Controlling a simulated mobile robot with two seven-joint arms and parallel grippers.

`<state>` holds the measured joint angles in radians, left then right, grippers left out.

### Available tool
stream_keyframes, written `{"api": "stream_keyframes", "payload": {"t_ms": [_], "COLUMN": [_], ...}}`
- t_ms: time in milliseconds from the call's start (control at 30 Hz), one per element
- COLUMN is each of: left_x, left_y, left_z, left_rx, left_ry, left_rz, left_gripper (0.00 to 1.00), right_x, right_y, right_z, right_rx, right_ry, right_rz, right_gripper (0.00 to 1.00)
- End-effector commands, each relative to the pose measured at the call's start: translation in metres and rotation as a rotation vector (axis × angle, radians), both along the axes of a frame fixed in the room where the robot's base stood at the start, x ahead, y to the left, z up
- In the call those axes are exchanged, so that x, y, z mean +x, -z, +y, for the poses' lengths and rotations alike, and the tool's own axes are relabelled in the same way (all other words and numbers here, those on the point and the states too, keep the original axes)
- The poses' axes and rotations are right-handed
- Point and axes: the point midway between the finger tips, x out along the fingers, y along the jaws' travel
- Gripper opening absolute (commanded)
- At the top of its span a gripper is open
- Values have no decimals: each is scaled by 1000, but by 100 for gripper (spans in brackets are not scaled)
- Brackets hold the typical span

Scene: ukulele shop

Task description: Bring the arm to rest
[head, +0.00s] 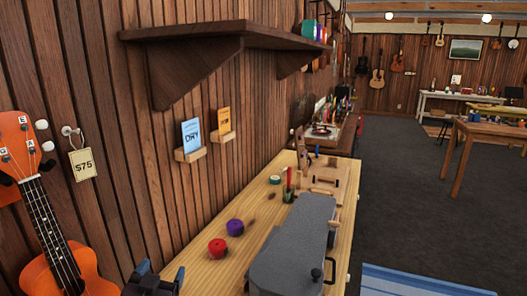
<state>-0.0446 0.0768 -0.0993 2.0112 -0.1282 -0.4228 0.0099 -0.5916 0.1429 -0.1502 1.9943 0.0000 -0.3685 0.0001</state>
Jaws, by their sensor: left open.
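My left gripper (158,279), dark with blue parts, shows at the bottom left edge of the head view. Its jaws are apart and I see nothing between them. It is near the wall, left of the wooden counter (205,272), with a red round item (217,248) beyond it to the right. Most of my left arm is out of the frame. My right gripper is not in view.
A grey instrument case (290,250) lies on the counter, with a purple round item (235,227) behind the red one. An orange ukulele (60,250) and a price tag (82,164) hang at left. A shelf (220,38) juts overhead.

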Motion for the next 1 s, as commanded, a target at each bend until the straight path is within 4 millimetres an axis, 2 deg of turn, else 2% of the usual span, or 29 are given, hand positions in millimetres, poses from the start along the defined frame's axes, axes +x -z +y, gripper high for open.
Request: {"api": "stream_keyframes", "payload": {"t_ms": [33,167,300,400,500,600,700,1000], "left_x": [-17,-60,-114,-154,-188,-211,-224,-228], "left_y": [27,84,142,175,198,212,219,222], "left_z": [4,14,25,33,40,45,48,48], "left_rx": [-14,-53,-81,-78,-74,-73,-73,-74], "left_ry": [5,7,-10,-29,-47,-61,-70,-73], "left_rz": [45,149,283,372,441,487,511,520], "left_gripper": [77,77,77,77,77,77,77,77], "right_x": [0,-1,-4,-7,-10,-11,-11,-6], "right_y": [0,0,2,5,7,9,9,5], "right_z": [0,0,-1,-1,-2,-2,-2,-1], "right_rx": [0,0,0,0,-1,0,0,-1], "right_ry": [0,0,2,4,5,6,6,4], "right_rz": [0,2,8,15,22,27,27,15], "right_gripper": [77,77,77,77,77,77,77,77]}}
